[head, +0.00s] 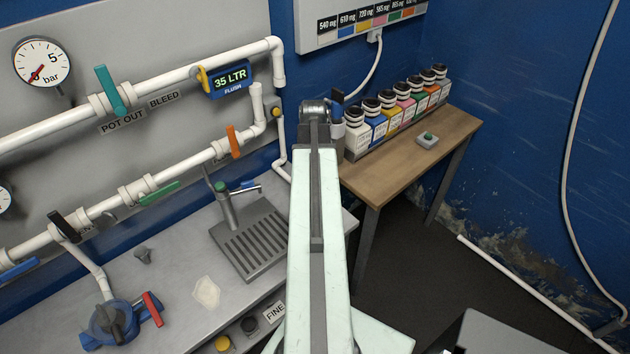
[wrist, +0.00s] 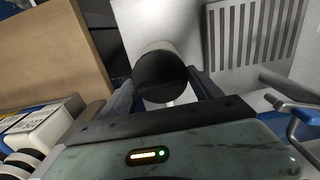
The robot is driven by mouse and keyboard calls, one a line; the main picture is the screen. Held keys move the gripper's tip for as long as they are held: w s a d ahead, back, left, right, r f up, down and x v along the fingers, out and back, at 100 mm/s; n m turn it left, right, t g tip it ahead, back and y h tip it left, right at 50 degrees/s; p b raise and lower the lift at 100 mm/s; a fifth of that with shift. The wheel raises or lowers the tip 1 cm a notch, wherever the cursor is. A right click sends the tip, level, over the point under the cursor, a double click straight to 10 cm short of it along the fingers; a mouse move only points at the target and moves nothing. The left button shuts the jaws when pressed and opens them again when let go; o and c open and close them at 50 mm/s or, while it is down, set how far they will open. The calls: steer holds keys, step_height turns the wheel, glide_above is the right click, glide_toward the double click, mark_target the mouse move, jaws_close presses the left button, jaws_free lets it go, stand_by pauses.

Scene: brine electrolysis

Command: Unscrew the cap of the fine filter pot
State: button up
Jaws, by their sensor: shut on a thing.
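My gripper (wrist: 163,88) is shut on a pale cylinder with a dark round end (wrist: 160,72) in the wrist view. One finger lies on each side of it. In the head view my arm hides most of the gripper and what it holds. A blue fitting with a dark knob-like top and a red lever (head: 112,322) sits at the lower left of the bench, well away from my gripper. A label reading FINE (head: 273,313) is on the bench's front edge. I cannot tell for sure which thing is the fine filter pot.
White pipes (head: 60,120) with coloured valve levers run along the left wall. A slotted drain tray (head: 250,240) lies on the grey bench (head: 185,262).

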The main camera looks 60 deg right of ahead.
steer(key=shift+r+p, duration=2.5)
steer(key=shift+r, duration=0.2)
steer(key=shift+f, duration=0.2)
